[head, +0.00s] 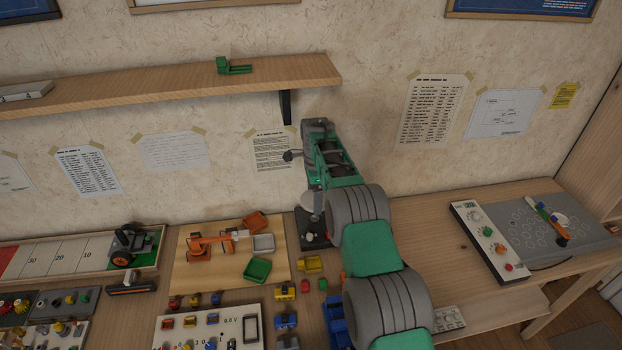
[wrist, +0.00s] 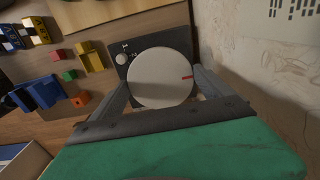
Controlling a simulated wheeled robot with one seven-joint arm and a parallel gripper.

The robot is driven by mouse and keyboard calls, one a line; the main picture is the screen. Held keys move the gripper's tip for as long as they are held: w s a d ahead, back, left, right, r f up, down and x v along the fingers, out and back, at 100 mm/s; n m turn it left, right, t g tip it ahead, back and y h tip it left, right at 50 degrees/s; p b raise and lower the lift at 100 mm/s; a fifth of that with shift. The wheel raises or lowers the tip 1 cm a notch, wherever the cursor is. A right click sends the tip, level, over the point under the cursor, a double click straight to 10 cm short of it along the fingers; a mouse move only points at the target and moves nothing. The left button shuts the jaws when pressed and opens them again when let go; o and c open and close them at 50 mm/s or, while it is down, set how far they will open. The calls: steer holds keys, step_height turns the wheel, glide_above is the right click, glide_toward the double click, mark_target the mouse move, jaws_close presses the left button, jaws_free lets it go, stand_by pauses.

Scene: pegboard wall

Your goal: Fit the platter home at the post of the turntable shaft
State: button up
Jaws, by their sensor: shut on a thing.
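The platter (wrist: 160,80) is a pale round disc with a short red mark at its right edge. My gripper (wrist: 163,88) is shut on it, one finger at each side, in the wrist view. The dark turntable base (wrist: 182,43) lies beyond and partly under the disc, with a small pale round part (wrist: 123,59) near its left corner. In the head view the base (head: 304,232) stands on the bench below my gripper (head: 311,203), near the wall. The disc covers the base's middle, so the shaft post is hidden. I cannot tell whether the disc touches it.
A wooden board with an orange crane (head: 205,243) and coloured bins lies left of the base. A yellow bin (head: 309,264) and small blocks sit in front. A shelf (head: 170,84) overhangs on the wall. The bench to the right is clear up to a control panel (head: 487,240).

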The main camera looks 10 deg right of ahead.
mark_target(314, 216)
steer(key=shift+w, duration=0.45)
steer(key=shift+s+d+f+b, duration=0.15)
steer(key=shift+f+b, duration=0.15)
steer(key=shift+f, duration=0.15)
step_height(314, 216, down, 4)
steer(key=shift+r+b, duration=0.25)
steer(key=shift+b, duration=0.45)
steer(key=shift+f+b, duration=0.45)
steer(key=shift+b, duration=0.35)
steer(key=shift+f, duration=0.2)
steer(key=shift+f+b, duration=0.35)
steer(key=shift+b, duration=0.1)
steer(key=shift+f+b, duration=0.25)
steer(key=shift+b, duration=0.05)
stand_by(0.5)
